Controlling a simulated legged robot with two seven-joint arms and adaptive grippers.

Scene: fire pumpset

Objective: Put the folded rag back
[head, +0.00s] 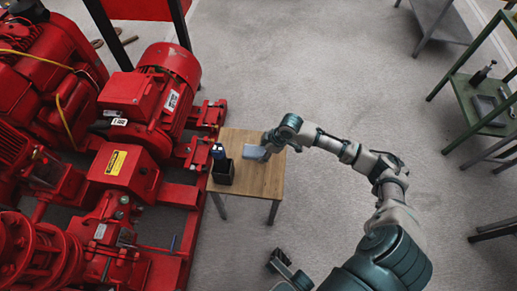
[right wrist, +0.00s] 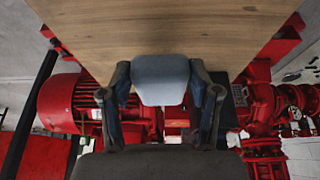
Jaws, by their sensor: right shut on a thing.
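The folded rag (head: 255,152) is a small light blue-grey pad at the small wooden table (head: 262,180). My right gripper (head: 267,150) reaches it from the right and is shut on it. In the right wrist view, the rag (right wrist: 160,79) sits between the two fingers of my right gripper (right wrist: 160,95), with the wooden top behind it. I cannot tell whether the rag touches the table. A dark jointed part (head: 287,270) at the bottom of the head view may be my left gripper; its jaws cannot be made out.
A black open box (head: 222,172) with a bottle-like item stands on the table's left part. Red pump machinery (head: 140,110) stands close along the table's left side. Green-framed shelving (head: 470,105) is at the far right. Grey floor (head: 330,60) is clear between.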

